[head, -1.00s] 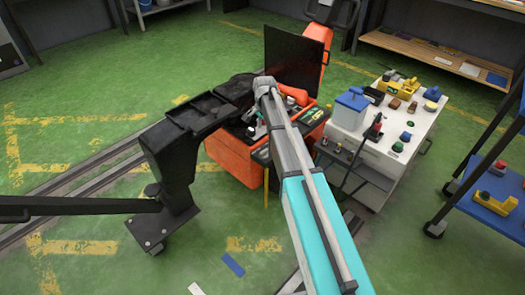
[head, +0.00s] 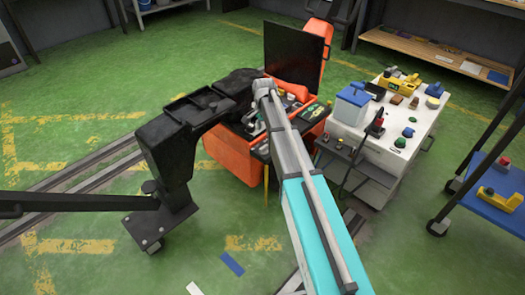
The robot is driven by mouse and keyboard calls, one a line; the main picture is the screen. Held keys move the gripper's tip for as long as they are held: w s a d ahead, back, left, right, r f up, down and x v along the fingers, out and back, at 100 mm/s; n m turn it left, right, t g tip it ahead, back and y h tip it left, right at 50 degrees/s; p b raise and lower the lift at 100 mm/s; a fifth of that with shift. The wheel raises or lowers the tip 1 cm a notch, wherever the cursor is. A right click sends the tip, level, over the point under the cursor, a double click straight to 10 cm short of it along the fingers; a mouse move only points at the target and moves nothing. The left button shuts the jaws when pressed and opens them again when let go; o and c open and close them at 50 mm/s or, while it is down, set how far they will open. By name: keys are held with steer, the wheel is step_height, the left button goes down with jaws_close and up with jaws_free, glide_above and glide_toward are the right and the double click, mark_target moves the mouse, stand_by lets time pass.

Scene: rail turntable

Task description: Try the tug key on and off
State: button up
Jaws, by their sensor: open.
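The orange tug (head: 232,152) stands in the middle of the head view, with a dark upright panel (head: 297,55) behind its control deck. The tug key is too small to make out. My arm reaches from the bottom right up to the deck and covers part of it. My gripper (head: 256,127) seems to be the small grey shape low over the deck, just left of the arm link. It is mostly hidden, and contact with the key cannot be seen.
A white cart (head: 362,163) stands close right of the tug, bearing a blue box (head: 352,103), a yellow tool (head: 398,80) and several small parts. A black bent structure (head: 172,155) is at left. A blue shelf (head: 486,205) is at far right.

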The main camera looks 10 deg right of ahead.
mark_target(264, 147)
steer(key=shift+f+b, duration=4.85)
steer(key=shift+f, duration=0.25)
